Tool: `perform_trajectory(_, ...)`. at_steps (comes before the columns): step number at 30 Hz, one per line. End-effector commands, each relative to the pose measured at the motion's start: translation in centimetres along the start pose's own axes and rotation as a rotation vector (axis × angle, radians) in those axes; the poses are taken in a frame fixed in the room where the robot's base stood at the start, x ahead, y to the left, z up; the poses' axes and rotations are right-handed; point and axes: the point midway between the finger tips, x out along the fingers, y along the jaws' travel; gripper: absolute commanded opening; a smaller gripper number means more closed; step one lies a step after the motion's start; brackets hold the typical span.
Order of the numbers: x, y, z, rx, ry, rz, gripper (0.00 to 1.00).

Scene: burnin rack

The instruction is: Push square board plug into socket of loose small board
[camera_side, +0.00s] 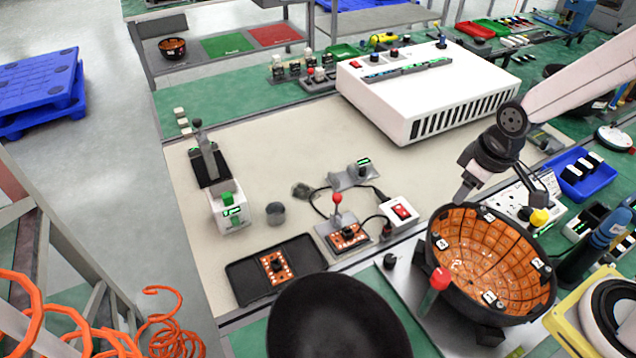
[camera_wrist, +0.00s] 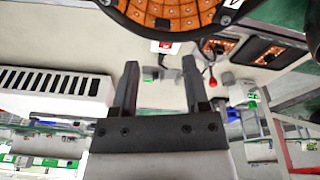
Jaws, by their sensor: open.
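A small orange board (camera_side: 277,266) with a dark part at its middle lies in a black tray (camera_side: 240,290). Another small orange board (camera_side: 347,237) sits in a fixture beside a red-knobbed lever (camera_side: 337,198). Both boards also show in the wrist view, one nearer (camera_wrist: 217,46) and one to its right (camera_wrist: 265,55). I cannot tell which part is the square board plug, nor make out a socket.
A red-switch box (camera_side: 401,212) with black cables stands right of the lever. A large white vented unit (camera_side: 430,90) stands behind. A toggle clamp (camera_side: 205,150) is at left, a red ball knob (camera_side: 439,278) before the bowl. A dark round shape (camera_side: 338,320) blocks the front. The mat's middle is mostly clear.

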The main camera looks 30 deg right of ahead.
Motion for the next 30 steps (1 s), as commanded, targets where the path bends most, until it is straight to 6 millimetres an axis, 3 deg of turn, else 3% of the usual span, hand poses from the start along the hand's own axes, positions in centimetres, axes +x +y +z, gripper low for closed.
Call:
perform_trajectory(18,5.1,-3.6,-6.5,-0.806,-0.094,-0.083,0.59)
perform_trajectory(30,8.3,-6.0,-8.9,-1.212,-0.125,-0.146,0.59)
